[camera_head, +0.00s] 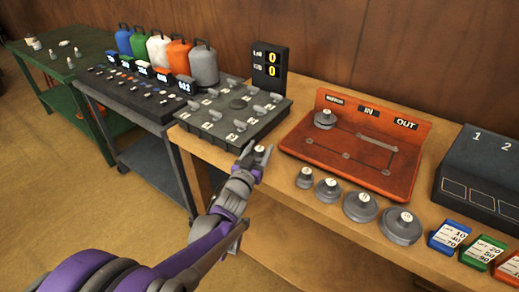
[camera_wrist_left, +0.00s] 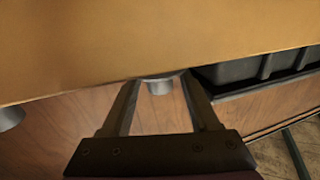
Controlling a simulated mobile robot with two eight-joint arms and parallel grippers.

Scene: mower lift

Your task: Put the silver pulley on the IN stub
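My left gripper (camera_head: 257,157) is at the table's front edge, left of the row of grey pulleys. A small silver-grey piece with a pale top (camera_head: 261,148) shows between its fingers. In the left wrist view a short grey cylinder under a wider disc (camera_wrist_left: 160,86) is between the spread fingertips, with slight gaps at its sides; contact is unclear. The orange board (camera_head: 392,188) carries an IN sign (camera_head: 370,110) and an OUT sign (camera_head: 405,123). One pulley (camera_head: 325,118) sits at its left; small bare stubs (camera_head: 345,155) stand nearer the front. My right gripper is not in view.
Several grey pulleys (camera_head: 360,206) of growing size stand along the front edge. A dark box with grey levers (camera_head: 240,118) is at the left, below a display (camera_head: 270,66). A dark box marked 1 and 2 (camera_head: 482,165) and coloured cards (camera_head: 449,236) are at the right.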

